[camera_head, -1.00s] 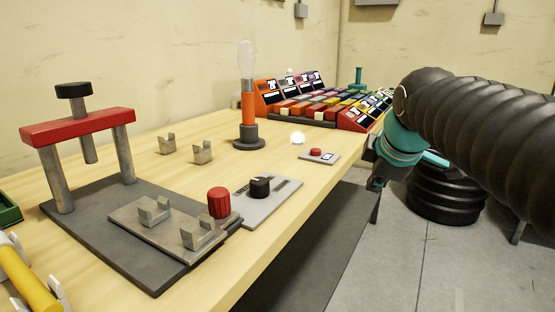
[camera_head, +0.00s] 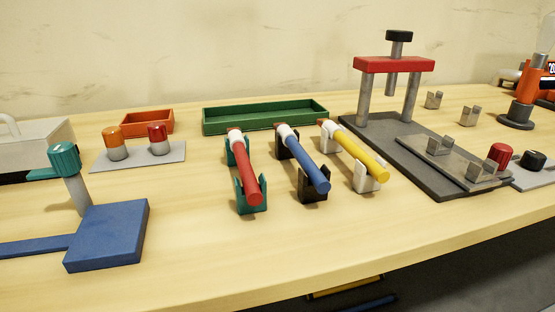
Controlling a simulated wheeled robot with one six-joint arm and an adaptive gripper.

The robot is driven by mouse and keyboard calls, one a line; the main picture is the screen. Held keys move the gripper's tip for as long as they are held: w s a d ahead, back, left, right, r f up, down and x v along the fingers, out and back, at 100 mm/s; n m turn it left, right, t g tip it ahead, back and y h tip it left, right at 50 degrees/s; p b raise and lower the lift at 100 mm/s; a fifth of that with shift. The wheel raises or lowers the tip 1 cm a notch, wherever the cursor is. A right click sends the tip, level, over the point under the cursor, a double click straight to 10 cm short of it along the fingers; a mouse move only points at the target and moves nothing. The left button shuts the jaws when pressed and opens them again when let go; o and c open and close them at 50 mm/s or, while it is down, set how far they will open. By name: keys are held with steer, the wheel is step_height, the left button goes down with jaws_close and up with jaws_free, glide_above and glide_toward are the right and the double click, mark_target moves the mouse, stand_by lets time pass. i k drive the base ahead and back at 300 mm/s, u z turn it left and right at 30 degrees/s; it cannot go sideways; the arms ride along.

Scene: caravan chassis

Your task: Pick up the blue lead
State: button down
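A red and grey press (camera_head: 394,64) stands on a dark plate to the right. A green tray (camera_head: 264,116) and an orange tray (camera_head: 146,122) lie behind. A blue block (camera_head: 107,235) sits at the left front. The bench in front of the cradles is clear.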

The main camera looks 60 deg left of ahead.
mark_target(289, 139)
steer(key=u, duration=1.3)
steer(key=i, duration=0.3)
steer(key=u, duration=1.05)
